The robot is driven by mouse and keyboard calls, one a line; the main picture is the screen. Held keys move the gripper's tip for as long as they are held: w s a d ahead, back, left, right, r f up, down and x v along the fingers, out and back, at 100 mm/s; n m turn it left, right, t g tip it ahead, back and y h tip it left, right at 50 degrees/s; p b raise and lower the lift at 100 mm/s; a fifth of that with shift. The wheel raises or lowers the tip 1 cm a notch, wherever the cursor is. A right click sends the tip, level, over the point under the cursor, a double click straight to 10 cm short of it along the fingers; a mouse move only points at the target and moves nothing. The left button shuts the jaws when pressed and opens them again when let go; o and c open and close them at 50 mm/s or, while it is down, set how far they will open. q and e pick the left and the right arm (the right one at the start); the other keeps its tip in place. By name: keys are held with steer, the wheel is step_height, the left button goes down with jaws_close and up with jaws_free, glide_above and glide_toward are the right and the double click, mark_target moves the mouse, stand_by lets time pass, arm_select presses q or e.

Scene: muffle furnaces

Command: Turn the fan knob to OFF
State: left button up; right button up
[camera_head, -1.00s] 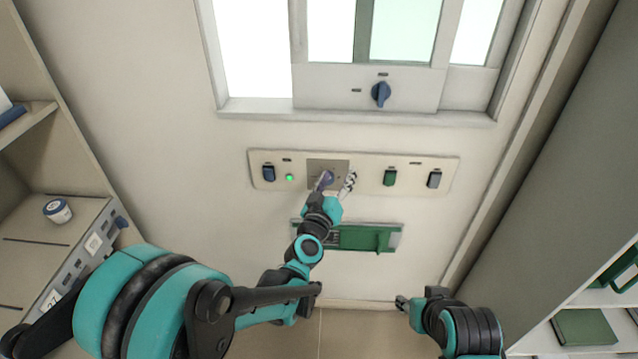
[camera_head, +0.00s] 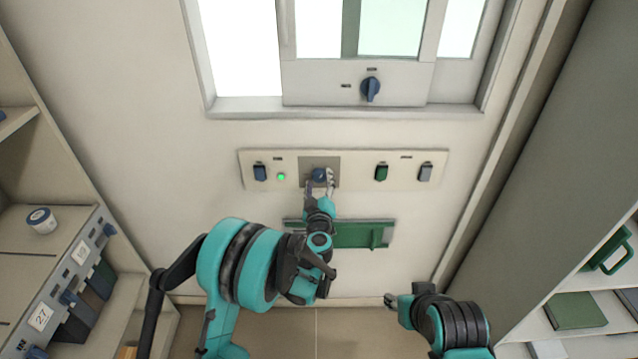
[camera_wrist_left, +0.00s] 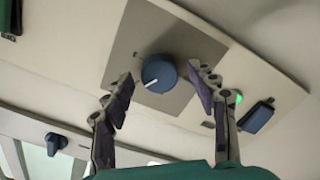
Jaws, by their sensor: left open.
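A round blue knob (camera_head: 319,174) sits on a grey square plate in the wall panel. In the left wrist view the knob (camera_wrist_left: 158,72) faces me, with a white pointer line running toward the picture's lower left. My left gripper (camera_head: 320,182) is at this knob. In the left wrist view the left gripper (camera_wrist_left: 160,78) is open, with one finger on each side of the knob; contact cannot be made out. The lettering around the knob is too small to read. My right gripper (camera_head: 389,300) hangs low at the right, away from the panel; its jaws are unclear.
The wall panel (camera_head: 345,160) also carries a green light (camera_head: 281,177), a blue switch (camera_head: 260,172), a green switch (camera_head: 381,172) and a grey switch (camera_head: 425,172). Another blue knob (camera_head: 370,89) is under the window. A green-fronted fixture (camera_head: 360,234) is below the panel.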

arm_select(q)
steer(key=shift+w, duration=0.35)
steer(key=c, duration=1.2)
steer(key=shift+o, duration=0.2)
